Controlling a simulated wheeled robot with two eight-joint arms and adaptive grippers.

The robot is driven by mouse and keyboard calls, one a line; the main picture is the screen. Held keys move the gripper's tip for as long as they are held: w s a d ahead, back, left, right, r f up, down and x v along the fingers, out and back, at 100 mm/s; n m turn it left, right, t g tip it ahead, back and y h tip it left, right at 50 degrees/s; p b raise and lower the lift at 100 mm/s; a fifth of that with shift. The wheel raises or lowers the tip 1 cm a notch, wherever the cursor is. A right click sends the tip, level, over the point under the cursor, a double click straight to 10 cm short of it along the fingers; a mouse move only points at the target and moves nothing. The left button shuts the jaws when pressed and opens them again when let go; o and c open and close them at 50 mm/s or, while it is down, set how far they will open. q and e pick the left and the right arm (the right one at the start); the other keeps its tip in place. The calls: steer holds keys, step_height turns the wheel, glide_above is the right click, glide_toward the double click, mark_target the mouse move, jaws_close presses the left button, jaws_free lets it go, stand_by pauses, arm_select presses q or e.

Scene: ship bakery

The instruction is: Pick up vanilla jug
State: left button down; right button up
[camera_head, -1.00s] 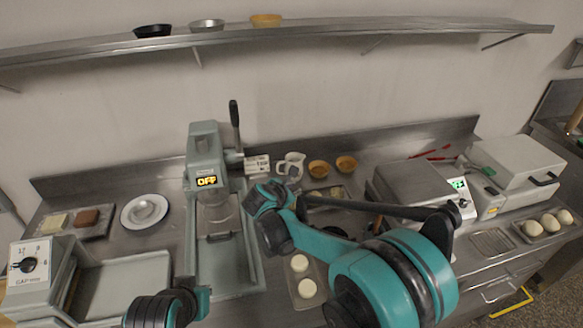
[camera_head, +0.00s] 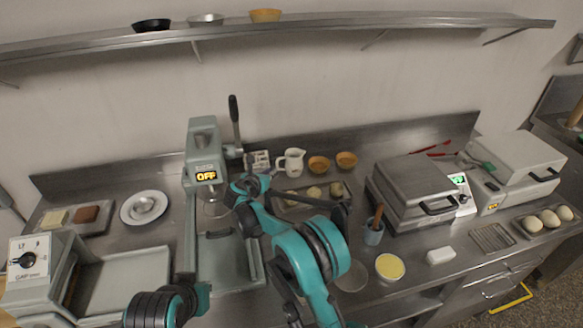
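The white jug (camera_head: 291,160) stands upright at the back of the steel counter, in front of the wall, with its handle on the left. My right arm reaches up from the lower middle, and its gripper (camera_head: 249,186) is left of the jug and nearer to me, apart from it in the picture. Its fingers are dark and small, and I cannot tell whether they are open or shut. Of my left arm only a dark and teal part shows at the bottom left; its gripper is not visible.
Two orange bowls (camera_head: 319,164) stand right of the jug. A tray (camera_head: 290,203) with dough pieces lies in front, partly behind my arm. A grey press (camera_head: 203,150) with an upright lever stands left. A waffle iron (camera_head: 412,182) and a cup (camera_head: 373,233) are to the right.

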mark_target(277, 164)
steer(key=x, duration=0.2)
steer(key=r+b+x, duration=0.1)
steer(key=x, duration=0.3)
steer(key=shift+w+d+r, duration=0.15)
steer(key=shift+w, duration=0.15)
jaws_close()
steer(key=shift+r, duration=0.25)
